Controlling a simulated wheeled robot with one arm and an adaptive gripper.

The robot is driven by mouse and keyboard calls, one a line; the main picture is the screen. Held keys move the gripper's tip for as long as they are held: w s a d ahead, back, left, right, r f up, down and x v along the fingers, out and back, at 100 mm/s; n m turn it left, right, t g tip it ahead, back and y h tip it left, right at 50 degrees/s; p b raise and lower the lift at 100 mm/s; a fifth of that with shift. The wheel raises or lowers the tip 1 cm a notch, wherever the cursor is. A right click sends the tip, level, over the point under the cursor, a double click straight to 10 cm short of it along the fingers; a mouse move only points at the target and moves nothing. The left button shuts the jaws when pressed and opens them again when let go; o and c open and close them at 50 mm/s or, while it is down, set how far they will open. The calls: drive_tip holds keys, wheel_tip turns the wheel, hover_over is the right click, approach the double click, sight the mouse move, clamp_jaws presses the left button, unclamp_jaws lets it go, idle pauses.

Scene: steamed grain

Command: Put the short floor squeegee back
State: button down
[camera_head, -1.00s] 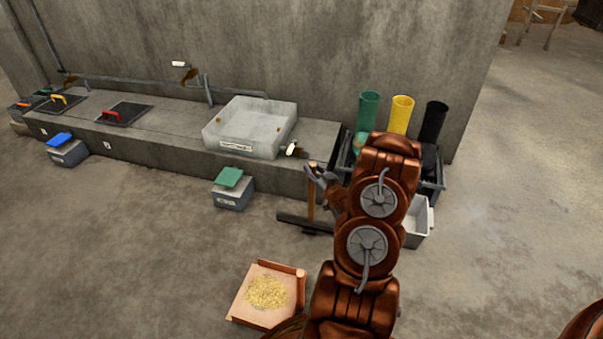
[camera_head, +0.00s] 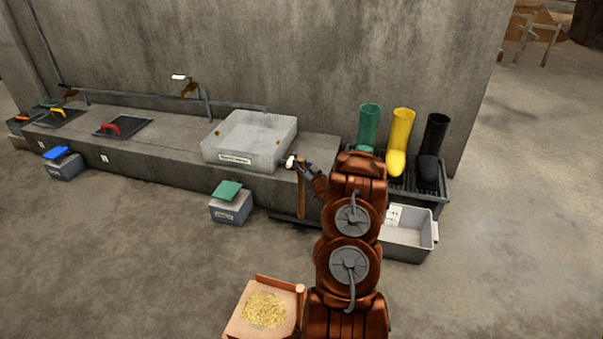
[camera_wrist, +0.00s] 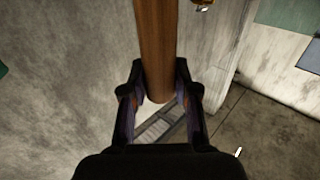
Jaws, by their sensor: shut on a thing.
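The short floor squeegee has a brown wooden handle (camera_head: 301,197) that stands roughly upright in front of the concrete ledge. Its dark head (camera_head: 287,219) is low near the floor, partly hidden behind my arm. My gripper (camera_head: 304,168) is at the upper part of the handle, beside a small white fitting (camera_head: 291,161) at the ledge's front edge. In the wrist view my gripper (camera_wrist: 160,88) is shut on the handle (camera_wrist: 157,45), with a finger on each side. I cannot tell whether the head touches the floor.
A white basin (camera_head: 250,140) sits on the ledge (camera_head: 170,137). A grey box with a green lid (camera_head: 229,202) stands on the floor to the left. Boots on a black rack (camera_head: 440,185) and a grey bin (camera_head: 411,240) are at right. A grain tray (camera_head: 298,292) lies in front.

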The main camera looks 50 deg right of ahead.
wheel_tip(320, 180, down, 2)
drive_tip(key=shift+f+b, duration=0.25)
drive_tip(key=shift+b, duration=0.25)
drive_tip(key=c, duration=0.9)
unclamp_jaws()
drive_tip(key=shift+f, duration=0.15)
